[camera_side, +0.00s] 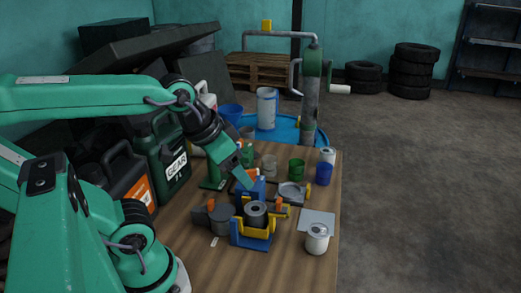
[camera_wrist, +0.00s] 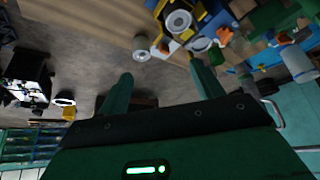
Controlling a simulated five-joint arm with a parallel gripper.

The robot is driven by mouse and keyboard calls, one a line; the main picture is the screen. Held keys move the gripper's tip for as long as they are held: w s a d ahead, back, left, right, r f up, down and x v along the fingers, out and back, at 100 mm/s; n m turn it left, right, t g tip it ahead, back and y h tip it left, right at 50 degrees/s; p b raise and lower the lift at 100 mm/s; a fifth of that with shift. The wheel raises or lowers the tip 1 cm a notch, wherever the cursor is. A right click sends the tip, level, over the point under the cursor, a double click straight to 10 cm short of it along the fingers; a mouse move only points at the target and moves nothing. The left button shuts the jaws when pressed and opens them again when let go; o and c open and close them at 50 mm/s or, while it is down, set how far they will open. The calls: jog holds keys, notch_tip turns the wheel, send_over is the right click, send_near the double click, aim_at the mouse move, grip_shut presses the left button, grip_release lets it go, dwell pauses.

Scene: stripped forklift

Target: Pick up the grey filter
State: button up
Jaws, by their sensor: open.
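A dark grey round filter (camera_side: 256,214) with a hole in its top sits upright in a blue and yellow holder (camera_side: 250,240) on the wooden table. A round, ringed top that looks like this filter (camera_wrist: 179,22) shows near the top of the wrist view, beside yellow and blue parts. My gripper (camera_side: 245,184) is above the table, just behind and above the filter in the side view. In the wrist view my gripper (camera_wrist: 157,65) has its two fingers wide apart, with nothing between them. The side view does not show both fingertips clearly.
A white filter (camera_side: 317,239) stands at the table's front right by a grey plate (camera_side: 317,221). A grey motor-like part (camera_side: 221,219) lies left of the holder. Green and blue cups (camera_side: 324,174) stand behind. A dark green can (camera_side: 165,160) stands left.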

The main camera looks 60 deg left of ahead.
jog(key=shift+o, duration=1.4)
jog(key=shift+w, duration=0.1)
jog(key=m+g, duration=0.5)
jog(key=m, duration=0.5)
send_over(255, 209)
notch_tip(255, 209, down, 9)
jog(key=shift+d+f, duration=0.15)
jog(key=shift+a+f+m+g, duration=0.2)
jog(key=shift+f+m+g, duration=0.15)
jog(key=shift+f, duration=0.2)
jog(key=shift+f, duration=1.3)
